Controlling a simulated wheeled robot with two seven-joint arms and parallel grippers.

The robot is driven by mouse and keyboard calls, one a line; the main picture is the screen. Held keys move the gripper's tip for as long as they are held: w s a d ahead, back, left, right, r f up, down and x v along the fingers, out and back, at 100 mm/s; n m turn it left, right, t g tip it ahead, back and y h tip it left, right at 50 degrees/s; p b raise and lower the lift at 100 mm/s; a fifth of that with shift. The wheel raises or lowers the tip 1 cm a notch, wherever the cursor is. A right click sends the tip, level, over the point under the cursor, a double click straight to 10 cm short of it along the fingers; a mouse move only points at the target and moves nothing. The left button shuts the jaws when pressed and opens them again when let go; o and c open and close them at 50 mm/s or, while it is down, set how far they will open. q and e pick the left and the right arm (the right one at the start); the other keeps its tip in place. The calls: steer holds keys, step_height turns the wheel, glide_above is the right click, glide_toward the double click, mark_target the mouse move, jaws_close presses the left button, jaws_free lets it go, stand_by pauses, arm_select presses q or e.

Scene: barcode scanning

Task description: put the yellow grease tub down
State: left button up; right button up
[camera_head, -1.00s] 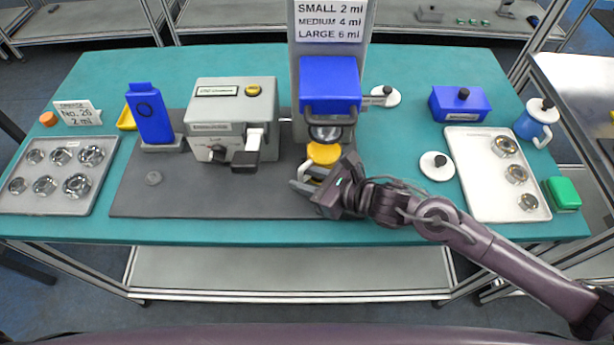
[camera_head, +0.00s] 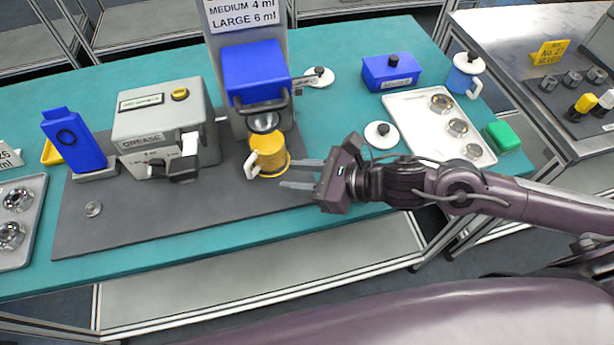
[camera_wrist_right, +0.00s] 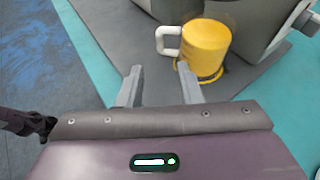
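The yellow grease tub (camera_head: 267,157) stands upright on the grey mat, below the nozzle of the blue-headed dispenser (camera_head: 256,80). Its white handle points left in the head view. The tub (camera_wrist_right: 205,45) also shows in the right wrist view, beyond the fingertips, with its handle to the left. My right gripper (camera_head: 288,174) is open and empty, just right of the tub; its parted fingers (camera_wrist_right: 160,78) point towards it, and I see no grip on it. My left gripper is not in view.
A grey grease machine (camera_head: 160,125) and a blue scanner-like block (camera_head: 75,140) stand left on the mat (camera_head: 130,225). White round lids (camera_head: 382,135), a blue box (camera_head: 391,72) and a white tray (camera_head: 425,105) lie right.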

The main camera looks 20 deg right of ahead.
steer(key=shift+v, duration=0.95)
steer(key=shift+s, duration=0.15)
